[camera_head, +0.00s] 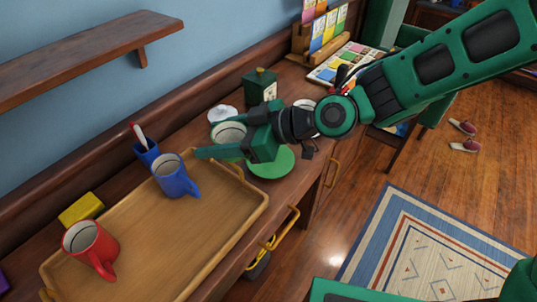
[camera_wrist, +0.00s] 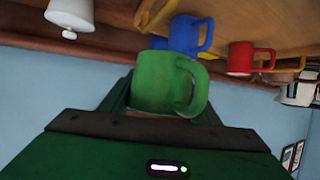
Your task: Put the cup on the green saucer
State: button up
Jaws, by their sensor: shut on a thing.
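A green cup with a pale inside (camera_head: 229,132) is between the fingers of my gripper (camera_head: 222,139), which is shut on it. In the wrist view the green cup (camera_wrist: 160,83) fills the space between the jaws, with its handle to the right. The green saucer (camera_head: 272,165) lies on the wooden surface, just right of the cup and partly behind my gripper in the head view. Its top looks empty where it shows. Whether the cup touches the surface below is hidden.
A wooden tray (camera_head: 150,262) at left carries a blue cup (camera_head: 174,177) and a red cup (camera_head: 90,246). A white lidded pot (camera_wrist: 70,14), a dark blue pen holder (camera_head: 146,152), a yellow block (camera_head: 82,209) and a green box (camera_head: 260,87) stand near the wall.

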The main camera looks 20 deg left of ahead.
jog(key=w+d+f, duration=0.2)
jog(key=w, duration=0.1)
jog(key=w+d+f, duration=0.2)
jog(key=w, duration=0.1)
jog(key=w+d+f, duration=0.2)
jog(key=w+f, duration=0.1)
jog(key=shift+w, duration=0.25)
jog(key=shift+f, duration=1.95)
jog(key=o, duration=1.2)
jog(key=shift+f, duration=0.1)
jog(key=shift+c, duration=0.2)
jog(key=shift+w, duration=0.1)
jog(key=v, duration=1.2)
